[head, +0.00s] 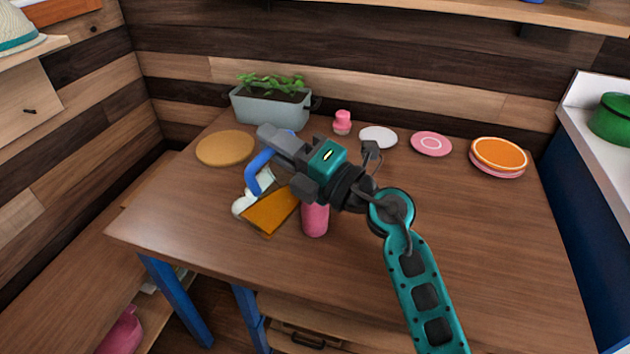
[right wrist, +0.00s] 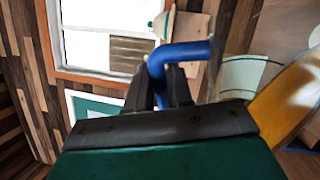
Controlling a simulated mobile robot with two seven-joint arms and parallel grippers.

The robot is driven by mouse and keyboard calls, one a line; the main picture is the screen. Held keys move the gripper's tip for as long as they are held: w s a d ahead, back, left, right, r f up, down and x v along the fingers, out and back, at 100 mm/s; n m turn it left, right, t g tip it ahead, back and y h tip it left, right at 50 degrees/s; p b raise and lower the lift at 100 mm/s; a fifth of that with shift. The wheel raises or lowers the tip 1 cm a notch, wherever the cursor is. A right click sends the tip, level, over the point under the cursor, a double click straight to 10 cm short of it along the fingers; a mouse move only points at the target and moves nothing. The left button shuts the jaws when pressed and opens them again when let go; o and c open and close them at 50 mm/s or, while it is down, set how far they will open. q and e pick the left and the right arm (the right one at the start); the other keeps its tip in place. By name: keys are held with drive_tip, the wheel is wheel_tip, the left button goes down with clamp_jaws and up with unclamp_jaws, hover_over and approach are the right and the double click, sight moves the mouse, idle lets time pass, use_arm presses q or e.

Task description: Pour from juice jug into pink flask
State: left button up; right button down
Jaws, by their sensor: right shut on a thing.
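My right gripper (head: 272,140) is shut on the blue handle (head: 256,172) of the juice jug (head: 271,211). In the right wrist view the handle (right wrist: 182,53) passes between the fingers (right wrist: 161,92). The jug is clear with orange juice in it and is tilted. The pink flask (head: 315,221) stands on the table just right of the jug, its upper part hidden by my right gripper and wrist. I cannot tell where the jug's lip is against the flask mouth, or whether juice is flowing. My left gripper is not in view.
A planter (head: 270,108) stands at the back left, near a round tan mat (head: 226,148). A small pink object (head: 342,122), a white plate (head: 378,137), a pink plate (head: 431,144) and an orange-topped stack (head: 498,155) line the back. The front right is clear.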

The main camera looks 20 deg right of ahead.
sight(291, 131)
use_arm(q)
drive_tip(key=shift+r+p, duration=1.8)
use_arm(e)
drive_tip(key=shift+w+d+r+m+t+h, duration=0.15)
drive_tip(key=shift+w+d+r+m, duration=0.25)
drive_tip(key=shift+d+m, duration=0.2)
drive_tip(key=shift+w+d+r+m+t+h, duration=0.15)
drive_tip(key=shift+w+d+r+m, duration=0.1)
drive_tip(key=shift+w+d+m, duration=0.25)
idle(2.1)
